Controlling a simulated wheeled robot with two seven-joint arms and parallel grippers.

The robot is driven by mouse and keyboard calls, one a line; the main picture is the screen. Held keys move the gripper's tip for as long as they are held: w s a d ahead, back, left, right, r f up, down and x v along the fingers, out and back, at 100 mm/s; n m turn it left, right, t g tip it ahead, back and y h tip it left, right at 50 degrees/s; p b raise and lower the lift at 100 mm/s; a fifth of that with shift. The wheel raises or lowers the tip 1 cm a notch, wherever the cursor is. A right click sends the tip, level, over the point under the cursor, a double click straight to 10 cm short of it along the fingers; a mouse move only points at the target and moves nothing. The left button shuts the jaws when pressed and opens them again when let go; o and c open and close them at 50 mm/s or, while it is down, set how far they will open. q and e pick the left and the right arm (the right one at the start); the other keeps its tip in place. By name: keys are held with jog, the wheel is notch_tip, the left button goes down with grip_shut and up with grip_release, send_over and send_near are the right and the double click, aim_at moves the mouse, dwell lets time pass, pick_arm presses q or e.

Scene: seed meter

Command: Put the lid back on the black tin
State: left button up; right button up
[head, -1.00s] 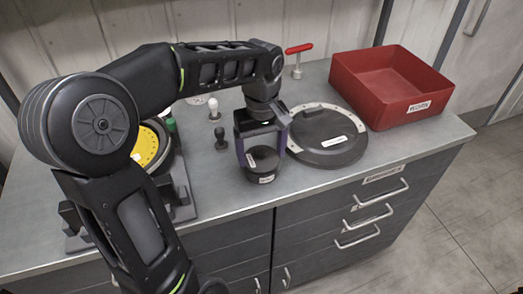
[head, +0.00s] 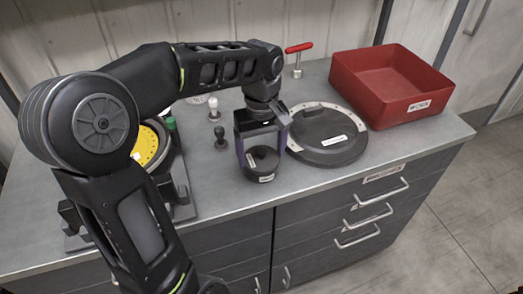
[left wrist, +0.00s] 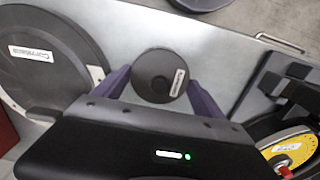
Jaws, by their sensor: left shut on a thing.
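The black tin (head: 262,180) with a small white label stands near the counter's front edge in the head view, below my left gripper (head: 264,158). In the left wrist view a dark round lid (left wrist: 153,72) with a white label shows between the purple fingers of my left gripper (left wrist: 160,82). The fingers are shut on its two sides. The gripper body hides part of the round top in the head view. I cannot tell whether the lid is fully seated on the tin. My right gripper is not in view.
A large dark disc (head: 318,152) with a label lies right of the tin. A red bin (head: 385,105) stands behind it. A yellow-dialled device (head: 150,148) is at left, partly behind my arm.

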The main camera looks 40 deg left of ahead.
pick_arm(q)
jog(key=o, duration=1.3)
jog(key=shift+c, duration=0.2)
jog(key=shift+r, duration=0.15)
jog(key=shift+r+p, duration=2.8)
jog(key=shift+r, duration=0.6)
grip_shut()
